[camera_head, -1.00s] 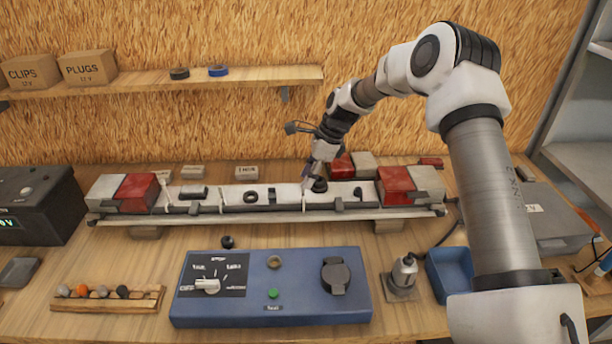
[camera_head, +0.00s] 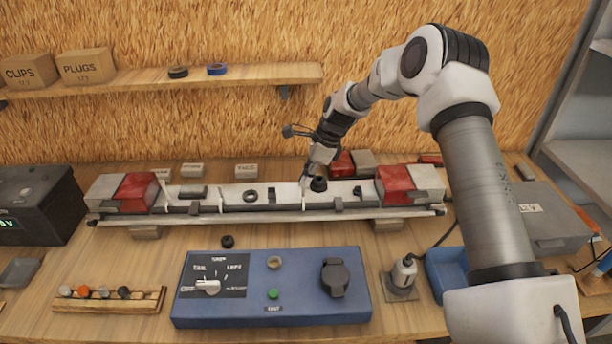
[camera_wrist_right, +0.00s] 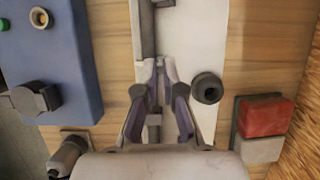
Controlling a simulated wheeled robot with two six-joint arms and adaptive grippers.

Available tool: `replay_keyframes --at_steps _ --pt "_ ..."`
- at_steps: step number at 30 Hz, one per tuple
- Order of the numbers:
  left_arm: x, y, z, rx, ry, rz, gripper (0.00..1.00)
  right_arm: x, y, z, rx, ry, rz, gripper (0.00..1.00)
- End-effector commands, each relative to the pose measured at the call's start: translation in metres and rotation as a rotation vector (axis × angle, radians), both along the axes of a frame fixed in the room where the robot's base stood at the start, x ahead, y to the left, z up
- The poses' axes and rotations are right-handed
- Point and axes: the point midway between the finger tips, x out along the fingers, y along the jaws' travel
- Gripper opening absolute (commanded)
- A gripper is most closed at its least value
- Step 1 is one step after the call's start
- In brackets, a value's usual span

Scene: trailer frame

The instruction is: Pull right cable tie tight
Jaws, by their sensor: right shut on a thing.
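The pale trailer frame beam (camera_head: 232,194) lies across the bench with a dark cable run along its front. Thin white cable ties stand at several places on it; the right one (camera_head: 304,205) is just below my right gripper (camera_head: 306,183). In the right wrist view my right gripper (camera_wrist_right: 160,66) has its fingertips close together over the beam (camera_wrist_right: 207,50). It is shut on the right cable tie, whose held end is mostly hidden between the fingers. My left gripper is out of view.
A black round fitting (camera_head: 318,184) sits on the beam close to my right gripper, also in the wrist view (camera_wrist_right: 207,87). Red-and-white lamps (camera_head: 396,184) sit at the beam ends. A blue test box (camera_head: 310,285) stands in front, and a blue tray (camera_head: 447,270) right of it.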

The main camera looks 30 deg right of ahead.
Motion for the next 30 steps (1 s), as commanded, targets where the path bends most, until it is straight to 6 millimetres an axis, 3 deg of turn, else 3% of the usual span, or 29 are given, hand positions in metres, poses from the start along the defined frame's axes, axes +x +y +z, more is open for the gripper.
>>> replay_keyframes --at_steps 1,3,11,14,15,25,30 --pt "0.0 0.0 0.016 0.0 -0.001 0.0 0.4 0.001 0.0 0.016 -0.002 -0.003 0.0 0.0" --pt "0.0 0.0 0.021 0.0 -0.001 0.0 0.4 0.001 -0.001 0.02 -0.002 -0.003 -0.001 0.0" --pt "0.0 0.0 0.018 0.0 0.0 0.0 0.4 0.001 0.0 0.016 -0.001 -0.004 -0.001 0.0" --pt "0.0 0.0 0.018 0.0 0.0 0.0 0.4 0.001 0.0 0.016 -0.001 -0.004 -0.001 0.32" --pt "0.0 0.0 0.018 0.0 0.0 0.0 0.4 0.001 0.0 0.016 -0.001 -0.004 -0.001 0.34" --pt "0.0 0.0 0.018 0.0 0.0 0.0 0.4 0.001 -0.002 0.02 -0.001 -0.006 -0.001 0.34" --pt "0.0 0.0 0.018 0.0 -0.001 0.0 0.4 -0.004 -0.011 0.047 -0.001 -0.01 -0.002 0.34"
